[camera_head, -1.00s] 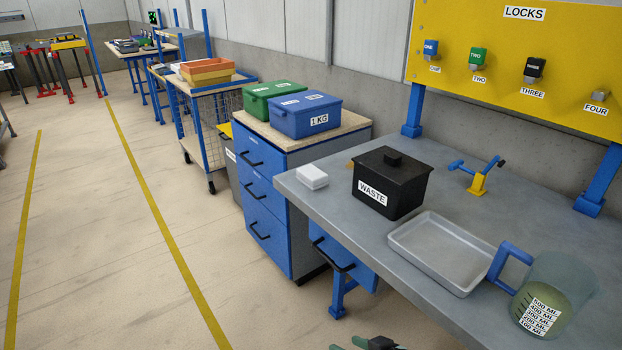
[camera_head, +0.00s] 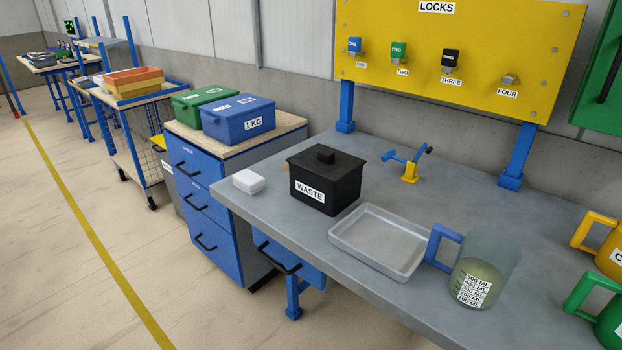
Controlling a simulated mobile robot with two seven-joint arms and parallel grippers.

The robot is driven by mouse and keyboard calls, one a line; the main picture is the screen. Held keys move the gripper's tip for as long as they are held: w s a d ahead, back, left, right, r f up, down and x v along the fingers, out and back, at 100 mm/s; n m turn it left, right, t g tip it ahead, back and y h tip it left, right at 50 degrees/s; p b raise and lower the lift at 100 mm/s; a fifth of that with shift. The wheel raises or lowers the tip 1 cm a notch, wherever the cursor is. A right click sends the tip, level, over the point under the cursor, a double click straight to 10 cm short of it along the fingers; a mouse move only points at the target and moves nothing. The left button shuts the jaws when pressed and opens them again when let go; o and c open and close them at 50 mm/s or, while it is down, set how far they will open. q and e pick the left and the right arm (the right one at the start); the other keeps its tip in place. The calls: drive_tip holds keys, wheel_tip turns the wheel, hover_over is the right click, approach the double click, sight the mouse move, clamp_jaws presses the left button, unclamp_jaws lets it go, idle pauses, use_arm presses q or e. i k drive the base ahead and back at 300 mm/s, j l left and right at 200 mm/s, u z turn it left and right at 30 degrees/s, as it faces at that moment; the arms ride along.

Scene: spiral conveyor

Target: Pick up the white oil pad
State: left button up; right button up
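A small white block (camera_head: 249,181), which looks like the white oil pad, lies on the near left corner of the grey workbench (camera_head: 300,225). It is left of the black lidded box labelled WASTE (camera_head: 326,180), with a gap between them. Neither of my grippers shows in the head view now.
A shallow grey tray (camera_head: 381,240) and a measuring jug (camera_head: 480,272) stand right of the waste box. A blue and yellow stand (camera_head: 410,172) is behind. Yellow (camera_head: 600,245) and green (camera_head: 597,310) jugs are at the right edge. The floor (camera_head: 130,270) at left is clear.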

sight(250, 183)
drive_tip(key=j+z, duration=0.2)
drive_tip(key=z, duration=0.15)
drive_tip(key=i+j+z, duration=0.1)
drive_tip(key=z, duration=0.3)
drive_tip(key=j+z, duration=0.35)
drive_tip(key=k+j+z, duration=0.1)
drive_tip(key=j+z, duration=0.15)
drive_tip(key=j, duration=0.15)
drive_tip(key=k+j+z, duration=0.1)
drive_tip(key=j+z, duration=0.15)
drive_tip(key=j, duration=0.2)
